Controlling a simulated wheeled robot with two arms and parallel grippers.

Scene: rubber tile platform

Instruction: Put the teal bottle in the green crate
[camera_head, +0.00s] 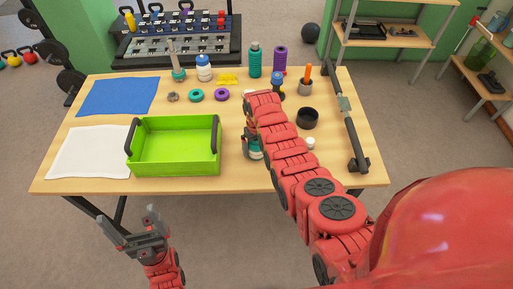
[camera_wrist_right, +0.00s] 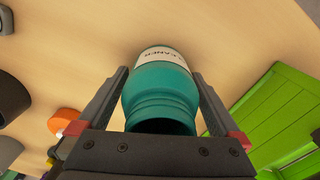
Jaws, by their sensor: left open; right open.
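The teal bottle (camera_head: 255,153) stands on the table to the right of the green crate, partly hidden by my right arm in the head view. The right wrist view shows the bottle (camera_wrist_right: 160,95) with a white label, between the two fingers of my right gripper (camera_wrist_right: 160,73). The fingers are open on either side of it; contact is not clear. The green crate (camera_head: 177,169) is empty, with dark handles; its side (camera_wrist_right: 285,110) shows at the right of the wrist view. My left gripper (camera_head: 129,217) is open and empty in front of the table.
A taller teal shaker (camera_head: 254,61), a purple bottle (camera_head: 280,60) and a white-blue bottle (camera_head: 204,69) stand at the back. A black bowl (camera_head: 307,118) and a dark bar (camera_head: 346,120) lie right. A white towel (camera_head: 90,153) and blue mat (camera_head: 117,97) lie left.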

